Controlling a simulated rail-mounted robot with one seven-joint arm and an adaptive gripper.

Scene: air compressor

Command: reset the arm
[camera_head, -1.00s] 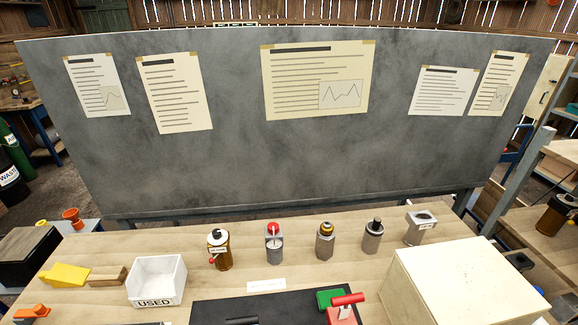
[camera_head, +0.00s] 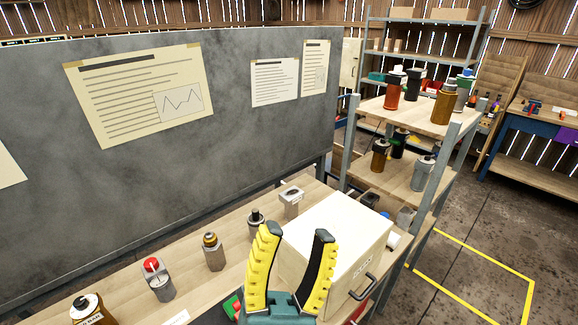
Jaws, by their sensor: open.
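My gripper (camera_head: 293,240) shows at the bottom middle of the head view. Its two yellow and black fingers point up and stand well apart. It is open, with nothing between the fingers. It shows in front of a pale wooden box (camera_head: 345,225) with a dark handle, which it partly hides. I cannot tell how far it is from the box.
The wooden bench (camera_head: 130,284) carries several parts in a row, including a grey one with a red top (camera_head: 158,280) and a brass-topped one (camera_head: 213,252). A grey board (camera_head: 230,120) stands behind. A shelf rack (camera_head: 425,128) with canisters stands right. Floor with yellow lines (camera_head: 480,279) is clear.

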